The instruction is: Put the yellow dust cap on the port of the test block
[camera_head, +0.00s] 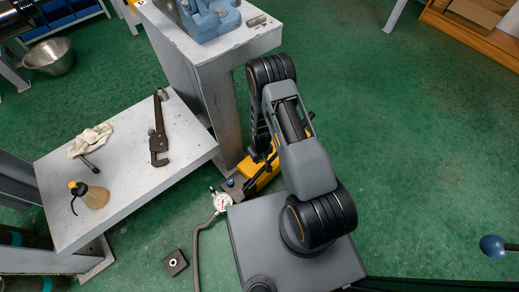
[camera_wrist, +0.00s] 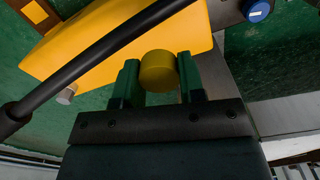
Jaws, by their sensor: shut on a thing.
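My gripper (camera_wrist: 158,85) has green fingers and is shut on the yellow dust cap (camera_wrist: 158,71), a short round piece between the fingertips. A yellow pump body (camera_wrist: 120,40) lies beyond the cap in the wrist view; I cannot tell the gap between them. In the head view my arm hides the gripper and the cap. A small dark block with a round hole (camera_head: 175,263), which looks like the test block, sits on the floor at the lower left of the head view. It does not show in the wrist view.
The yellow pump (camera_head: 262,172), with a black handle (camera_wrist: 95,55) and a blue knob (camera_wrist: 257,10), stands by the bench leg. A gauge (camera_head: 221,201) with a grey hose (camera_head: 197,245) is beside it.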

